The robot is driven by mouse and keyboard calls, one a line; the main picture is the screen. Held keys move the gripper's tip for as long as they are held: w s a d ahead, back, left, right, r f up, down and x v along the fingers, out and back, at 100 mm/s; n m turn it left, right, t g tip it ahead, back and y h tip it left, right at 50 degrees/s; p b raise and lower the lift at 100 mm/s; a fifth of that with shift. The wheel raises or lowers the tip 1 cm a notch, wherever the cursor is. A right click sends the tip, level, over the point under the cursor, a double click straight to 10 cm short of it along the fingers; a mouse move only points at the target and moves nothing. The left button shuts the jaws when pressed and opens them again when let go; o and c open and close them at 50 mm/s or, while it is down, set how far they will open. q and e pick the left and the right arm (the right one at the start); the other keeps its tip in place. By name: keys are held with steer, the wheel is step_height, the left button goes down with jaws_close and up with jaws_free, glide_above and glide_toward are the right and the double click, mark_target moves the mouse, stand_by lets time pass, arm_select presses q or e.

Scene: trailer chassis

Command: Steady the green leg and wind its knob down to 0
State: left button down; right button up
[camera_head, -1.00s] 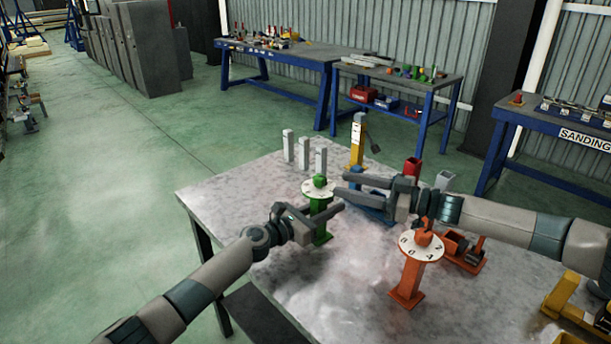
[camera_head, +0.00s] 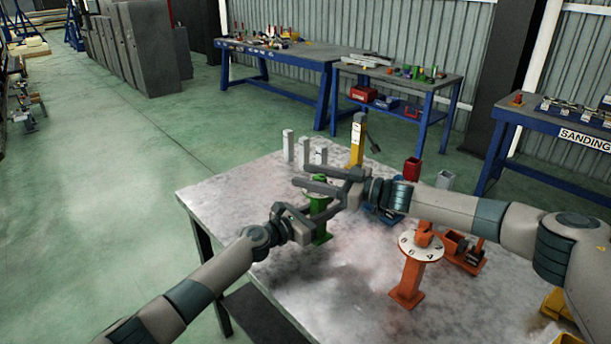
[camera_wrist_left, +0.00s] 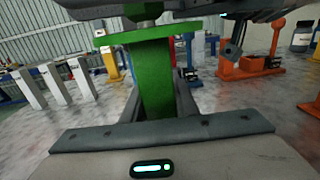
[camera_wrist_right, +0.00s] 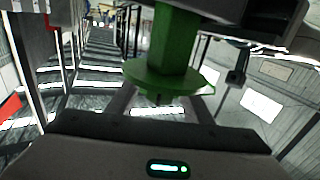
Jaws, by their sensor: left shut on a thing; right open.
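The green leg (camera_head: 321,236) stands upright on the grey table, its white dial and knob mostly hidden behind my right gripper in the head view. My left gripper (camera_head: 318,215) is shut on its post; the left wrist view shows the green post (camera_wrist_left: 157,75) between the fingers. My right gripper (camera_head: 302,176) is open at the top of the leg, its fingers pointing left around the knob's level. The right wrist view shows a green disc (camera_wrist_right: 165,80) and green part between the fingers; contact cannot be told. The dial reading is hidden.
An orange leg (camera_head: 409,280) with a numbered dial stands right of my left gripper. A yellow post (camera_head: 357,145) and several pale posts (camera_head: 288,145) stand behind. A blue part (camera_head: 383,215) and an orange holder (camera_head: 462,252) lie near my right arm. The table's left front is clear.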

steer(key=shift+w+a, duration=0.2)
steer(key=shift+a, duration=0.4)
steer(key=shift+c, duration=0.7)
steer(key=c, duration=0.9)
steer(key=shift+n+g, duration=0.3)
steer(key=shift+g, duration=0.1)
steer(key=shift+s+a+r+n+g+y, duration=0.1)
steer(key=shift+n+g+y, duration=0.1)
steer(key=shift+n+g, duration=0.45)
steer(key=shift+s+d+r+n+g+y, duration=0.15)
steer(key=shift+n+g, duration=0.25)
steer(key=shift+g, duration=0.5)
steer(key=shift+s+a+f+n+g+y, duration=0.15)
steer(key=shift+n+g+y, duration=0.1)
steer(key=shift+n+g, duration=0.4)
steer(key=shift+s+n+g, duration=0.25)
steer(key=shift+n+g, duration=0.05)
steer(key=shift+g, duration=0.6)
steer(key=o, duration=1)
steer(key=shift+s, duration=0.1)
steer(key=shift+o, duration=0.2)
